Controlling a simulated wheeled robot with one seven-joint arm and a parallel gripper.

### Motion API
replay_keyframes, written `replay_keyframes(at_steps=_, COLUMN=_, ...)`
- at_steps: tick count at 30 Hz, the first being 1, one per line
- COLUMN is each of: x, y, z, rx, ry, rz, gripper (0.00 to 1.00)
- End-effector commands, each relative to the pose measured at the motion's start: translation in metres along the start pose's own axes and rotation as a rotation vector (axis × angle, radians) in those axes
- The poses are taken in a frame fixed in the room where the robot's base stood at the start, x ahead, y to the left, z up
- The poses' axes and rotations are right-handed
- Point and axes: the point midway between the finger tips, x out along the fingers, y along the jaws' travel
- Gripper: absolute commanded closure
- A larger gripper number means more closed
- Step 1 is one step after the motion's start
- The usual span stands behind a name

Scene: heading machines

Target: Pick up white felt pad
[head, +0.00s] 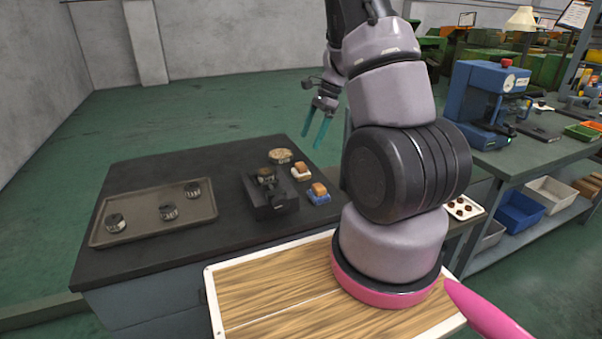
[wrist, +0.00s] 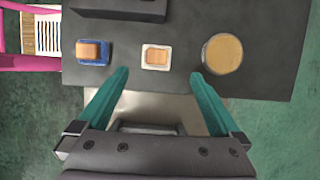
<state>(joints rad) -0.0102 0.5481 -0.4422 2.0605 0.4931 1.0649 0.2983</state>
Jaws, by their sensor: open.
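The white felt pad (head: 300,177) lies near the right edge of the dark table, with a tan block (head: 300,167) resting on it. In the wrist view the white pad (wrist: 157,67) shows as a pale rim around the block (wrist: 157,56), just beyond and between the fingertips. My gripper (head: 310,141) is open and empty, with teal fingers pointing down above the table's right edge. It also shows in the wrist view (wrist: 159,73), its fingers spread wider than the pad and apart from it.
A blue pad (wrist: 80,60) with another tan block lies beside the white pad. A round tan-topped item (wrist: 222,54) stands on the other side. A dark fixture (head: 268,207) stands close by. A tray (head: 145,212) with several dark round parts lies at left. The table's front middle is clear.

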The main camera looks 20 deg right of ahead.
Motion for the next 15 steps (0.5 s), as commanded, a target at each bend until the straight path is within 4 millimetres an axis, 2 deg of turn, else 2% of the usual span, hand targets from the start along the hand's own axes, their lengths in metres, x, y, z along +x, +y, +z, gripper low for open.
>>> replay_keyframes(at_steps=9, x=0.046, y=0.001, z=-0.002, rx=0.008, ry=-0.001, rz=0.005, gripper=0.0)
replay_keyframes(at_steps=15, x=0.061, y=0.002, z=-0.002, rx=0.007, ry=0.0, rz=0.004, gripper=0.0)
